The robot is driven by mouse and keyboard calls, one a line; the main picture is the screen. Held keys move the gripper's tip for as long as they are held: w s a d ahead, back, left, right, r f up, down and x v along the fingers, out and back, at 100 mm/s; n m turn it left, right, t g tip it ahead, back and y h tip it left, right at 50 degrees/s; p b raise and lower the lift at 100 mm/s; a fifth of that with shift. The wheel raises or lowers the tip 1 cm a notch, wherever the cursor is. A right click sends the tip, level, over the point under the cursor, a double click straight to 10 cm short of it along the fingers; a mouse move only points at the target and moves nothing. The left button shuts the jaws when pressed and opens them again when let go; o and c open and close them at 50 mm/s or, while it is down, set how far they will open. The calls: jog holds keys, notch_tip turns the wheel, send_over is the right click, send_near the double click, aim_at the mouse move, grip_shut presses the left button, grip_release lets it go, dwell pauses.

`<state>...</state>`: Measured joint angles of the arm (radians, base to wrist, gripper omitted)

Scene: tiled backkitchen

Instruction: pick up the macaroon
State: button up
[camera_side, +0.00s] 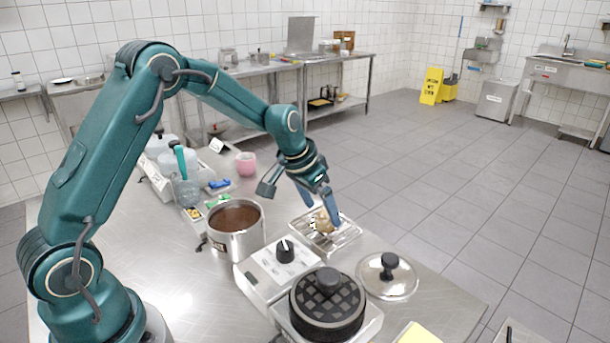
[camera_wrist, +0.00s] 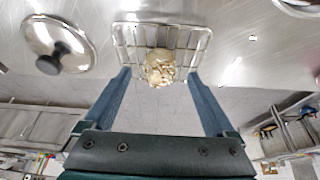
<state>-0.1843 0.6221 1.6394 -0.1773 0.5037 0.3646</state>
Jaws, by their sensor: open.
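The macaroon (camera_side: 323,221) is a lumpy, pale tan mound on a wire rack (camera_side: 345,239) near the far edge of the steel table. It also shows in the wrist view (camera_wrist: 159,68), resting at the front part of the rack (camera_wrist: 125,41). My gripper (camera_side: 318,212) is low over the rack, with its blue fingers spread. In the wrist view the fingers (camera_wrist: 158,78) stand on either side of the macaroon with gaps to it. Nothing is held. In the side view a finger partly hides the macaroon.
A steel pot (camera_side: 237,243) with brown contents stands left of the rack. A glass lid (camera_side: 388,275) lies to its right. A pink cup (camera_side: 246,164) stands behind the pot. Bare steel table lies at front left.

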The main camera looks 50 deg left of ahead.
jog(key=shift+x, duration=1.4)
jog(key=shift+c, duration=0.3)
jog(key=c, duration=1.4)
jog(key=shift+o, duration=0.2)
jog(key=shift+r, duration=0.1)
